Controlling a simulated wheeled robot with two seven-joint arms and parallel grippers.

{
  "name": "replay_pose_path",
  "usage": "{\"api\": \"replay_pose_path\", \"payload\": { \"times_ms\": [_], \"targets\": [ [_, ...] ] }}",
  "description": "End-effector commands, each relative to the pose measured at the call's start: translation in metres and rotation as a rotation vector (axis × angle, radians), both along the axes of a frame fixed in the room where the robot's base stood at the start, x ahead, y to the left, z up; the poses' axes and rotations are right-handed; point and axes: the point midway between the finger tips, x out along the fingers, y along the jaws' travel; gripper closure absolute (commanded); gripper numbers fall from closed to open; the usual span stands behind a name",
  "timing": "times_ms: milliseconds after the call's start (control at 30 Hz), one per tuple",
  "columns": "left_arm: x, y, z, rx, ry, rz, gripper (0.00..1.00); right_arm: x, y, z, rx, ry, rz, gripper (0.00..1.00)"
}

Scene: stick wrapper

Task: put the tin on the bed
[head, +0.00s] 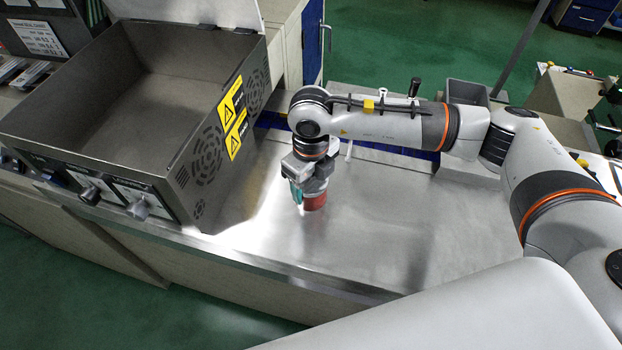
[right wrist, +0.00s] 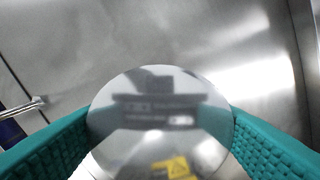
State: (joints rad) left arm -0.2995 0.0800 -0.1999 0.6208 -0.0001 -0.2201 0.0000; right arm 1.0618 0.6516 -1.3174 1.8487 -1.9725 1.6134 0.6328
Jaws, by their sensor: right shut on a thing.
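A red tin (head: 315,201) is on or just above the bare metal table top (head: 370,235); I cannot tell whether it touches. My right gripper (head: 304,196) comes down over it from above and is shut on it. In the right wrist view the tin's shiny round lid (right wrist: 160,110) sits between the two teal finger pads of the right gripper (right wrist: 160,135). The gripper covers part of the tin in the head view. My left gripper is not in view.
A large open-topped metal box (head: 120,100) with yellow warning labels and knobs stands at the left of the tin. A grey bin (head: 467,93) is behind my right arm. The metal surface right of and in front of the tin is clear.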

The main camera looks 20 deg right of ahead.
Motion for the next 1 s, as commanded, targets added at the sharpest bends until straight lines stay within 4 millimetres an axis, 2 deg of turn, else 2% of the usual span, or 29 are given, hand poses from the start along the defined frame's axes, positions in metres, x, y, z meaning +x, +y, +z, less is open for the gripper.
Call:
{"api": "replay_pose_path", "payload": {
  "times_ms": [33,133,167,500,567,667,1000],
  "targets": [
    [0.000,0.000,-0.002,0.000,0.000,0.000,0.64,0.000,0.000,-0.001,0.000,0.000,0.000,0.30],
    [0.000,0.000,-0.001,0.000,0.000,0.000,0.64,0.000,0.000,-0.001,0.000,0.000,0.000,0.13],
    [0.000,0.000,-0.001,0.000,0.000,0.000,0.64,0.000,0.000,-0.001,0.000,0.000,0.000,0.11],
    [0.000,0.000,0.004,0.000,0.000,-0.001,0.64,0.000,0.000,0.004,0.000,0.000,0.000,0.11],
    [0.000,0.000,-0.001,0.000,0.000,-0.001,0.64,0.001,0.000,0.006,0.001,-0.003,0.000,0.11],
    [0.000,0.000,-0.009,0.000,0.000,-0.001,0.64,0.001,0.000,0.021,0.003,-0.005,0.001,0.11],
    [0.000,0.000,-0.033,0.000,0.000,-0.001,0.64,0.001,0.001,0.093,0.002,-0.005,0.001,0.11]
  ]
}}
